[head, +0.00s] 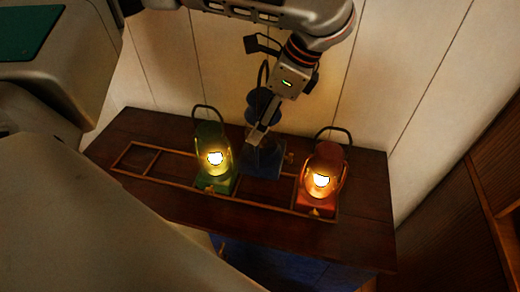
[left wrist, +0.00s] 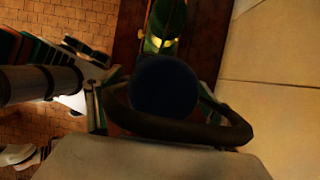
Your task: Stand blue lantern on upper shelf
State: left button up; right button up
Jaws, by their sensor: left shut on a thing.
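The blue lantern (head: 265,160) is dark and unlit, between two lit lanterns on the wooden cabinet top. Its dark handle loop rises above it. My left gripper (head: 258,132) reaches down from above and is shut on the lantern's upper part. In the left wrist view the lantern's round dark blue cap (left wrist: 163,86) and black handle (left wrist: 185,130) lie between the fingers (left wrist: 155,98). I cannot tell whether the lantern's base touches the cabinet top. My right gripper is not in view. I cannot make out the upper shelf for sure.
A green lantern (head: 213,165) stands close left of the blue one and a red lantern (head: 321,180) close right. A low wooden divider frame (head: 170,181) surrounds their bases, with empty cells at left. A pale plank wall rises behind. Brown woodwork (head: 470,215) stands at right.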

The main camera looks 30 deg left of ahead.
aim_at(262, 153)
pick_arm(q)
notch_tip(262, 153, down, 12)
jog(key=shift+r, duration=0.1)
dwell(0.5)
jog(key=o, duration=2.1)
jog(key=shift+f, duration=0.2)
